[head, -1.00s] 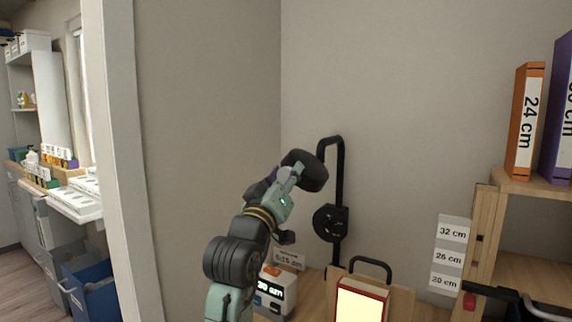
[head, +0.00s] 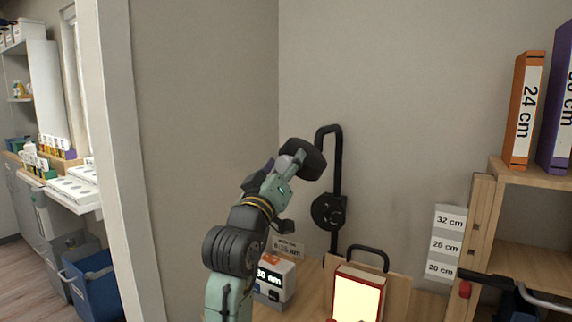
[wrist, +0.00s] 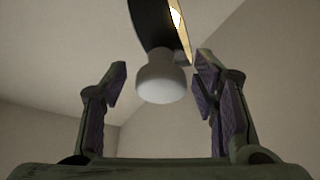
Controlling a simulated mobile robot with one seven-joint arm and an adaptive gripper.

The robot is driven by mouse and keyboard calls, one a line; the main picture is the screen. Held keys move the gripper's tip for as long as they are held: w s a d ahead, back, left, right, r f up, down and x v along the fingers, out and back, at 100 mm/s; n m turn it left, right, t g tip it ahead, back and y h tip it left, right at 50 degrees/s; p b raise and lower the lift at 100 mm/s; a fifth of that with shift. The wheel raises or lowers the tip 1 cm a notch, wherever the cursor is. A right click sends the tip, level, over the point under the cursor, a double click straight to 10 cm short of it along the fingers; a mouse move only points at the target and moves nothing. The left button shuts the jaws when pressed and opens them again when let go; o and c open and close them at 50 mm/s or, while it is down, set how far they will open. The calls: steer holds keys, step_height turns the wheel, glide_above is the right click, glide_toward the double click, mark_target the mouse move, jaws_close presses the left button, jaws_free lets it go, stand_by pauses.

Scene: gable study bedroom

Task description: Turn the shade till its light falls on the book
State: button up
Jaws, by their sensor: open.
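The lamp's dark shade (head: 308,158) hangs from a bent black arm (head: 337,165) against the wall. In the wrist view, the shade (wrist: 155,22) shows its black outside and a bright yellow inside. A pale rounded knob (wrist: 160,84) below it sits between the spread fingers of my gripper (wrist: 160,78), with a gap at each side. In the head view, my gripper (head: 284,170) is just left of the shade and partly overlaps it, so contact is unclear. What looks like the book (head: 357,299), a glowing cream face in a red border, stands below right.
A wooden stand (head: 398,296) with a black handle is behind the book. A white box with a number display (head: 272,280) stands left of it. Size labels (head: 444,245) and a wooden shelf (head: 535,176) with binders are at right.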

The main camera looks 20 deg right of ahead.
steer(key=v, duration=1.1)
steer(key=shift+s+a, duration=0.15)
steer(key=shift+s, duration=0.15)
